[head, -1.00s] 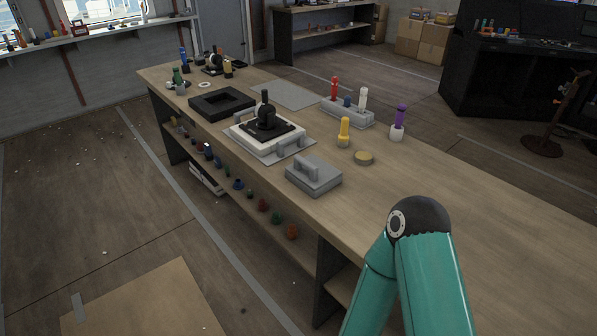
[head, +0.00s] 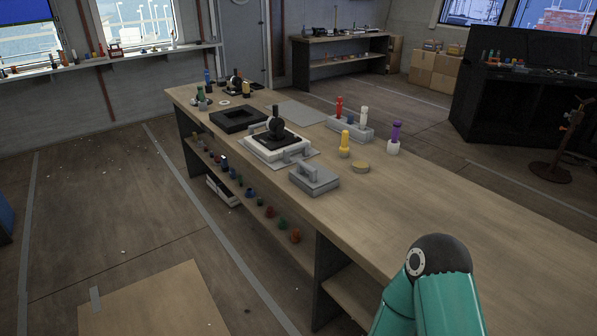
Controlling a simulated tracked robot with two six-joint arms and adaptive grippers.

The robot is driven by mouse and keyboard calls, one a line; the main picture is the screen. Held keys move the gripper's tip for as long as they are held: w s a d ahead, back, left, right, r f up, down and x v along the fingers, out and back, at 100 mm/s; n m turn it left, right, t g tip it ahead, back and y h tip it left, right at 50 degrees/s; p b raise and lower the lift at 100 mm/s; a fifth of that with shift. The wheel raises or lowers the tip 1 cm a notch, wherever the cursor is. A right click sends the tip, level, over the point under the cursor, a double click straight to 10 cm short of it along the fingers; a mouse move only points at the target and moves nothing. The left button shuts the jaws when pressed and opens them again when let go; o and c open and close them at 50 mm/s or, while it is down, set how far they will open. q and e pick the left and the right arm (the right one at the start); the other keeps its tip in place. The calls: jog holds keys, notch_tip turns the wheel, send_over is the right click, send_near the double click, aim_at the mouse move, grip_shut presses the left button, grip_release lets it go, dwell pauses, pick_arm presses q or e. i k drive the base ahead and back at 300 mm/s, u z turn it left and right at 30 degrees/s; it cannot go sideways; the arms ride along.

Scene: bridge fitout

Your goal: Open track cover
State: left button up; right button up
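No part in view is plainly marked as the track cover. A grey block with a raised handle (head: 314,179) sits on the wooden bench, near its front edge. Behind it, a white unit (head: 277,149) with a black top and an upright black lever (head: 276,124) rests on a grey plate, with small grey handles at its front side. A flat black square frame (head: 238,119) lies further left. One of my teal arm links shows at the lower right, over the bench. Neither of my grippers is in view.
A yellow peg (head: 345,146), a purple peg (head: 394,137) and a round tan disc (head: 360,167) stand nearby. Small coloured parts line the shelf under the bench (head: 400,208). The bench's right part is mostly clear.

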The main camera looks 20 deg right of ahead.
aim_at(312, 174)
jog(key=z, duration=0.15)
jog(key=i, duration=0.9)
jog(key=u, duration=0.05)
